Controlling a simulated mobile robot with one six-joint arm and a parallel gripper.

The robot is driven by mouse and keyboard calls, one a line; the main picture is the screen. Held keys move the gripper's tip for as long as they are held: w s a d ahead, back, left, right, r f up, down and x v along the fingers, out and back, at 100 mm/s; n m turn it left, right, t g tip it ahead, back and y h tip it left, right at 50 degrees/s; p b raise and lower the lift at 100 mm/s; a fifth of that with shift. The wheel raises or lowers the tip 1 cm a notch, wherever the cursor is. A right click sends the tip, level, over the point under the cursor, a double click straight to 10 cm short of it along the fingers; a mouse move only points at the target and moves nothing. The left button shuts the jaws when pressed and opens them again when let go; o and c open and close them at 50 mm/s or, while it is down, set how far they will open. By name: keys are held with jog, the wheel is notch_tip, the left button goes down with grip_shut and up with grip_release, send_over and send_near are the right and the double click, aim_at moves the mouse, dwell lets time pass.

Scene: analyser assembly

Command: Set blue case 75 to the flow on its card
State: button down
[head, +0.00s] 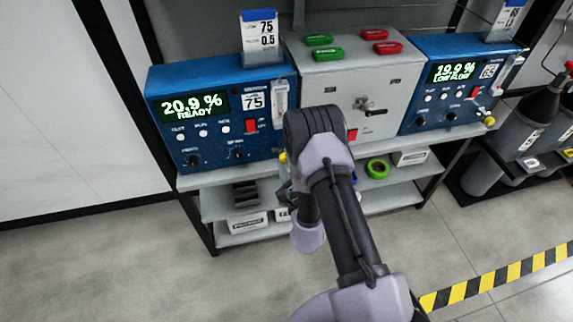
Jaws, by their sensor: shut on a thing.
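Blue case 75 (223,152) stands on the bench at the left, its display (192,105) reading 20.9 % READY. Its card (262,40) stands on top and shows 75 and 0.5. A clear flow tube (280,99) is on the right of its front; I cannot read its level. The yellow knob (283,157) shows partly below the tube. My gripper (284,178) is at the knob and shut on it, the fingertips mostly hidden by my wrist and arm.
A grey box (345,90) with red and green tags stands right of case 75. A second blue case (432,110) reads 19.9 % LOW FLOW. Shelves below hold small boxes and green tape (377,168). Grey cylinders (510,140) stand at the right; striped floor tape (500,277) lies lower right.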

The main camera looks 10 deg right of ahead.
jog(key=shift+r+n, duration=0.1)
jog(key=shift+n, duration=0.7)
jog(key=shift+w, duration=0.1)
jog(key=c, duration=1.1)
grip_release()
jog(key=shift+b, duration=0.3)
